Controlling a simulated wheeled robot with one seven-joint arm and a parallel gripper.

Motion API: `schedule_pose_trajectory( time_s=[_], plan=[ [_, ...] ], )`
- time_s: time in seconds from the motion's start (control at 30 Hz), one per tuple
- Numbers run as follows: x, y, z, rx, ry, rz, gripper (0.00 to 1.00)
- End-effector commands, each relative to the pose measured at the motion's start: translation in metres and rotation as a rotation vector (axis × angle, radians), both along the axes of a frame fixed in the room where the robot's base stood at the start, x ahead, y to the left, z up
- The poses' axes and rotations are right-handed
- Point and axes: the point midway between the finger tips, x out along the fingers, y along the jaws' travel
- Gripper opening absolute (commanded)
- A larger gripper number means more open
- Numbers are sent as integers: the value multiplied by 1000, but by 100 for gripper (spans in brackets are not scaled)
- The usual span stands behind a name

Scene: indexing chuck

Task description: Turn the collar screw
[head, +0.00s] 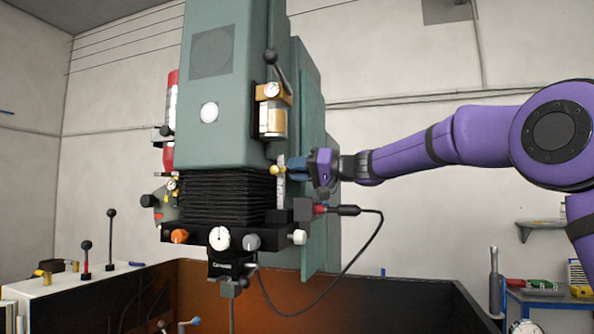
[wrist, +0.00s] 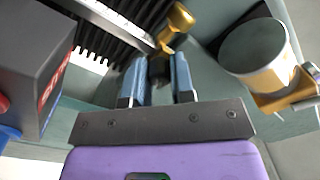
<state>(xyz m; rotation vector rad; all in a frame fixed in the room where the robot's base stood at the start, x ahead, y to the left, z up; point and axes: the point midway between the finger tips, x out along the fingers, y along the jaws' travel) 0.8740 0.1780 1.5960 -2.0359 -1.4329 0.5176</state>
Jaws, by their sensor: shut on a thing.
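The collar screw is a small brass piece with a rounded knob, at the right side of the green machine head; it shows in the head view (head: 277,170) and in the wrist view (wrist: 179,19). My gripper (head: 293,167) reaches it from the right. In the wrist view, its two blue fingers (wrist: 159,72) are closed on the screw's near end, which is dark between them; the brass knob shows beyond the fingertips. The exact contact is partly hidden by the fingers. A pale graduated bar (head: 281,196) runs upright beside the screw.
A glass-and-brass oiler (head: 273,118) hangs just above my gripper. A grey box (head: 304,209) with a red-ended cable plug (head: 340,210) sits just below. Black bellows (head: 222,200) lie to the left. Open room lies to the right, before the wall.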

Motion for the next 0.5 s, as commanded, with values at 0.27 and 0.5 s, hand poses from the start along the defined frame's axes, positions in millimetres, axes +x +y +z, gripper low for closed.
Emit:
schedule_pose_trajectory(
  time_s=[0.27, 0.5],
  plan=[
    [0, -1, 0, -99, -243, -1, 0],
    [0, -1, 0, -181, -443, -1, 0]
  ],
)
